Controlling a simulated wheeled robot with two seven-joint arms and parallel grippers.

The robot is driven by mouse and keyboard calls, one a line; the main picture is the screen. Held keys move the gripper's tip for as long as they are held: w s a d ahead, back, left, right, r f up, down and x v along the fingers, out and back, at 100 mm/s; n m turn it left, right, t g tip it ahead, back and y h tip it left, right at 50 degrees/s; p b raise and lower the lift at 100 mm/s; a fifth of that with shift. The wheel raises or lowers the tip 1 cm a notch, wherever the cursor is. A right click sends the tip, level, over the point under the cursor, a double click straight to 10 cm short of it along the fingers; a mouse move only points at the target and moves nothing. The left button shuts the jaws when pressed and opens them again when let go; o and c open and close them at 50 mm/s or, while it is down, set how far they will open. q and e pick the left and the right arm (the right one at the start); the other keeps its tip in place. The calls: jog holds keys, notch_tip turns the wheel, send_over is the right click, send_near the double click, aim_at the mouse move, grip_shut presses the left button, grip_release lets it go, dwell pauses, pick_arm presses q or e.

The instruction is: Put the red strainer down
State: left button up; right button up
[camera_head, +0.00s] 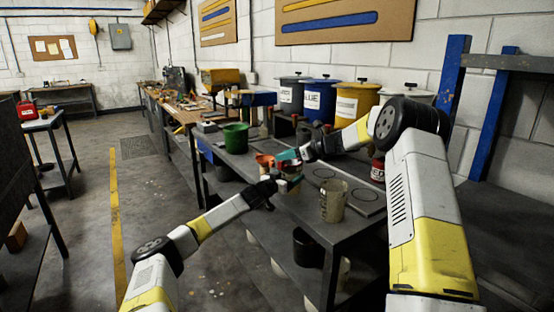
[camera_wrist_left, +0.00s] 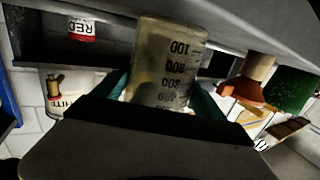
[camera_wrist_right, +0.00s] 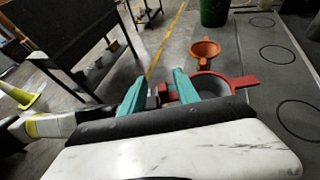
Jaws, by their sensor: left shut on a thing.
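The red strainer (camera_wrist_right: 245,82), a red ring with a stub on each side, shows beyond my right gripper's fingers in the right wrist view. My left gripper (camera_head: 290,180) is shut on its near stub, close to the bench's front edge; the hold itself is mostly hidden. In the left wrist view the strainer cannot be made out; a clear graduated beaker (camera_wrist_left: 165,65) fills the middle. My right gripper (camera_head: 287,156) is just above and beside the left one. Its teal fingers (camera_wrist_right: 158,90) are apart, with red and dark parts showing between them, seemingly lower down.
An orange funnel (camera_wrist_right: 203,50) stands near the strainer, with a green bucket (camera_head: 235,137) behind it. The beaker (camera_head: 333,202) stands on the bench to the right. Circles mark flat plates (camera_head: 325,173) on the bench. Labelled paint buckets (camera_head: 320,98) line the back.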

jog(key=v, duration=0.6)
jog(key=shift+s+d, duration=0.15)
jog(key=shift+d, duration=0.05)
pick_arm(q)
jog(key=o, duration=1.3)
jog(key=shift+a, duration=0.1)
